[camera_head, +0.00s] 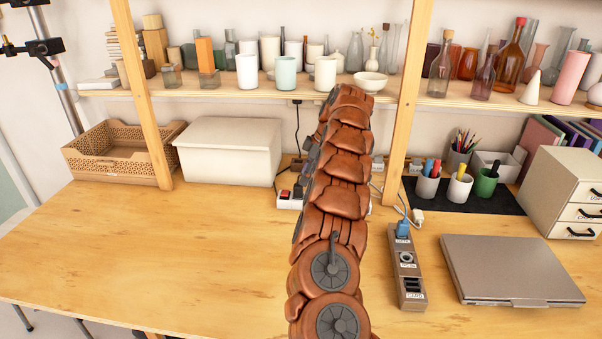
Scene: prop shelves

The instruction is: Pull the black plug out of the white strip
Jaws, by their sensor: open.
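The white strip (287,204) lies on the table near the back, and my orange-brown arm crosses in front of it. Its left end shows, with a small red switch (284,194). A dark shape that looks like the black plug (298,191) sits at the strip beside my arm, partly hidden by it. I cannot tell how deep it is seated. My arm rises through the middle of the picture and bends over at the top. The fingers of my gripper are hidden behind the arm.
A white bin (228,150) and a brown crate (115,167) stand at the back left. The shelf above holds vases and cups. The left table is clear.

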